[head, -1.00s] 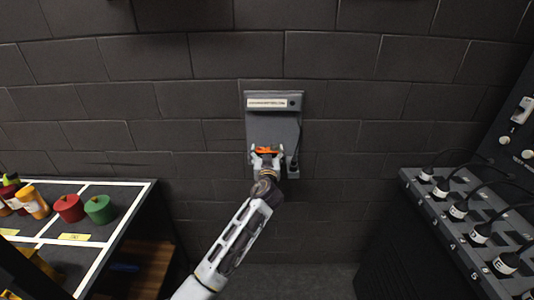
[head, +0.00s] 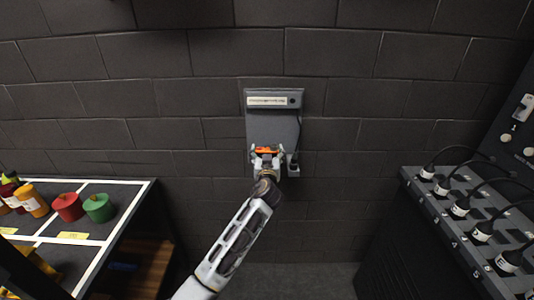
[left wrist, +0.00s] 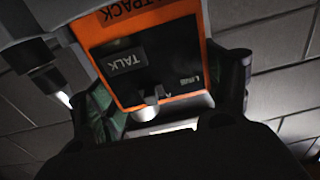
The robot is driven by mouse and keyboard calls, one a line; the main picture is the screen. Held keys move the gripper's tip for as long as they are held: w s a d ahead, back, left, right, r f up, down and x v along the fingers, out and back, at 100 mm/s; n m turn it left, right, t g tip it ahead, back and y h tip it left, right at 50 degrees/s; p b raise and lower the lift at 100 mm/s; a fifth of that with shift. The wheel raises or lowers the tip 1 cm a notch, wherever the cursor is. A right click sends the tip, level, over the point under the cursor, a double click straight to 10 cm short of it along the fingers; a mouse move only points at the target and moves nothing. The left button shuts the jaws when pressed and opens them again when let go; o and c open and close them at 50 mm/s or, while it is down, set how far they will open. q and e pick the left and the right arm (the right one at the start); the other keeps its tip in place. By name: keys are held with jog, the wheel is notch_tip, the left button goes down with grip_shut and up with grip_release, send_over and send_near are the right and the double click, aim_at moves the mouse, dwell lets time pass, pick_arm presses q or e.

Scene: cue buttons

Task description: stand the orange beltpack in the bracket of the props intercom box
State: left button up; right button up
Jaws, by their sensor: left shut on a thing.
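The orange beltpack (head: 267,150) is between the fingers of my left gripper (head: 267,156), in front of the lower part of the grey intercom box (head: 273,122) on the wall. In the left wrist view the beltpack (left wrist: 145,62) shows its dark face with a TALK label and its orange rim. The left gripper's dark fingers (left wrist: 165,95) are shut on its two sides. The bracket is mostly hidden behind the beltpack and gripper, so I cannot tell whether the beltpack rests in it. My right gripper is not in view.
A table (head: 125,217) with red and green pots and bottles stands at the left. A grey console (head: 447,227) with several cabled plugs stands at the right. A dark cable hangs at the box's right side. The space between table and console is clear apart from my arm.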

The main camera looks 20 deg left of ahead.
pick_arm(q)
jog(key=shift+f, duration=0.15)
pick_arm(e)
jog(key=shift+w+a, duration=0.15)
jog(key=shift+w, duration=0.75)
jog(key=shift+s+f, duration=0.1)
pick_arm(q)
jog(key=shift+f+b, duration=0.2)
jog(key=shift+b, duration=0.2)
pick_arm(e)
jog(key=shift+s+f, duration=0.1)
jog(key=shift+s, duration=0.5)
pick_arm(q)
jog(key=o, duration=1.2)
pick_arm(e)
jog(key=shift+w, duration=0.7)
